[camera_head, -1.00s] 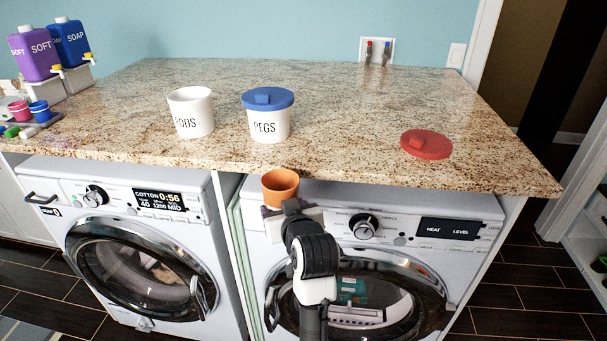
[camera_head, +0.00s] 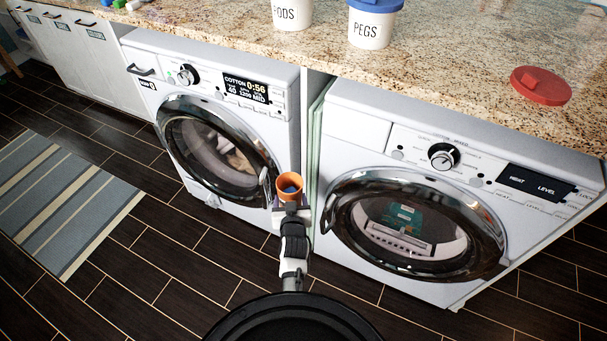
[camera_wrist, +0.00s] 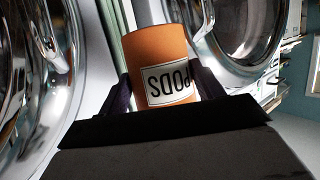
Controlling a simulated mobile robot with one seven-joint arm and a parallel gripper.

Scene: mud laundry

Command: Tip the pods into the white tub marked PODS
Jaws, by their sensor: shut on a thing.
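My gripper (camera_head: 290,203) is shut on an orange cup (camera_head: 290,186) and holds it upright in front of the machines, below counter height. Something blue shows inside the cup. In the wrist view the orange cup (camera_wrist: 163,62) sits between both fingers, and its label reads PODS, upside down. The white tub marked PODS (camera_head: 291,14) stands on the counter at the top edge of the head view, its upper part cut off. My gripper is below it and apart from it.
A white tub marked PEGS (camera_head: 370,28) with a blue lid stands right of the PODS tub. A red lid (camera_head: 541,86) lies on the granite counter (camera_head: 450,55). Two front-loading machines stand below, left (camera_head: 215,140) and right (camera_head: 420,200). Floor is open at left, with a striped rug (camera_head: 60,200).

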